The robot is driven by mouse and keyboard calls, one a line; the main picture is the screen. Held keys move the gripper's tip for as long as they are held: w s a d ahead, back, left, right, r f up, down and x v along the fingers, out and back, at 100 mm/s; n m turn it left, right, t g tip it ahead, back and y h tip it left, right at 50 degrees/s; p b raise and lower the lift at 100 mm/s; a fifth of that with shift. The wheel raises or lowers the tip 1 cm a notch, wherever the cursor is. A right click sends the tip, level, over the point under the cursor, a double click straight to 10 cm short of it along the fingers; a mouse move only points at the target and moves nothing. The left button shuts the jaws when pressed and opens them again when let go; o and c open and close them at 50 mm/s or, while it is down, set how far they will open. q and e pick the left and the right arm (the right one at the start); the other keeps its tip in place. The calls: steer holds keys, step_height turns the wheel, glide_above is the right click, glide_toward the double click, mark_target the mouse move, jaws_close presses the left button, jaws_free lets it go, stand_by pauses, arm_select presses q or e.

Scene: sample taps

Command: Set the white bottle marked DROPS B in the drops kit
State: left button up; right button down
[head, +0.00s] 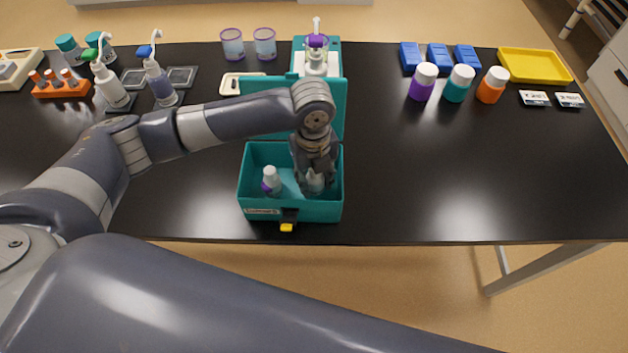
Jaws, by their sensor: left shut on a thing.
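The open teal kit box (331,212) stands near the front edge of the black table, with its lid raised at the back. A small label on its front is too small to read surely. My left gripper (315,180) points down into the right part of the box. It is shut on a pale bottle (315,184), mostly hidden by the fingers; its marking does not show. Whether it touches the box floor cannot be told. A white bottle with a purple band (271,178) stands in the left part of the box. My right gripper is not in view.
A teal stand with a pump bottle (317,61) is behind the lid. Purple, teal and orange bottles (461,83), blue blocks (438,57) and a yellow tray (535,65) are at the back right. Wash bottles (109,86) stand left. The front right table is clear.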

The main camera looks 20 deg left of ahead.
arm_select(q)
step_height(320, 180, down, 2)
steer(key=shift+f, duration=0.1)
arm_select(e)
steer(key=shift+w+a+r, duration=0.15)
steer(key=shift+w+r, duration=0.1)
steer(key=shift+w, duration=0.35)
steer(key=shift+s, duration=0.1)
arm_select(q)
steer(key=o, duration=1.1)
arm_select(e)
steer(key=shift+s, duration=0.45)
arm_select(q)
step_height(320, 180, up, 11)
steer(key=shift+f+b, duration=0.1)
steer(key=shift+b, duration=0.9)
steer(key=shift+a+r, duration=0.1)
steer(key=shift+r, duration=0.65)
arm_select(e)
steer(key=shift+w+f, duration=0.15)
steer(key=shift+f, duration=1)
